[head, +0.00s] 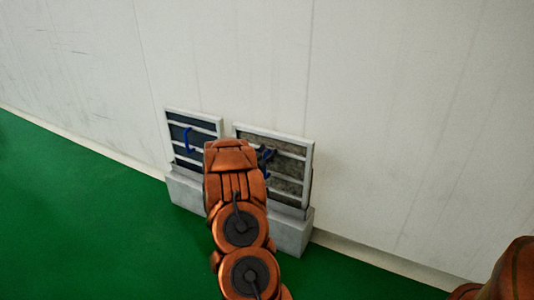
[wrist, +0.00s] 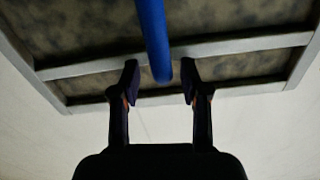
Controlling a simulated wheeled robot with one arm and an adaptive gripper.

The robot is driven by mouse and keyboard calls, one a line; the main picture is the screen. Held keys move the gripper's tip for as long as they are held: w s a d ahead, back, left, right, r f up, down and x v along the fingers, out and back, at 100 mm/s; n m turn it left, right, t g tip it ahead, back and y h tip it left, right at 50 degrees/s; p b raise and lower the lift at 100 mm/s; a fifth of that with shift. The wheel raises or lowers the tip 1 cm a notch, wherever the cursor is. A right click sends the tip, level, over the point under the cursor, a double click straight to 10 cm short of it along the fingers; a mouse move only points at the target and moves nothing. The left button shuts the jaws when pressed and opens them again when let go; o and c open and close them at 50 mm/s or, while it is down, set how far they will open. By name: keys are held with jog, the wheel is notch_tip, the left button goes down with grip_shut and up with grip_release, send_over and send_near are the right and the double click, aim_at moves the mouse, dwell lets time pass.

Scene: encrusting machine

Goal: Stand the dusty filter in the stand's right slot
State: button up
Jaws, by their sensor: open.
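The dusty filter (head: 290,165) is a white-framed panel with grimy, mottled grey-brown mesh. It stands upright in the right slot of the grey stand (head: 293,236) against the wall. Its blotchy mesh (wrist: 230,65) and blue handle (wrist: 154,40) fill the upper wrist view. My gripper (head: 265,153) is at the front of this filter in the head view, partly hidden by my arm. In the wrist view my gripper (wrist: 160,85) is open, with one finger on each side of the handle's lower end and a gap to both. My arm hides the middle of the stand.
A cleaner filter (head: 180,133) with dark mesh and a blue handle stands in the left slot. A pale wall (head: 400,110) rises close behind the stand. The green floor (head: 110,230) is clear to the left and in front.

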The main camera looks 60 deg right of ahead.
jog(key=a, duration=1.2)
jog(key=shift+s, duration=0.4)
jog(key=shift+w+r, duration=0.1)
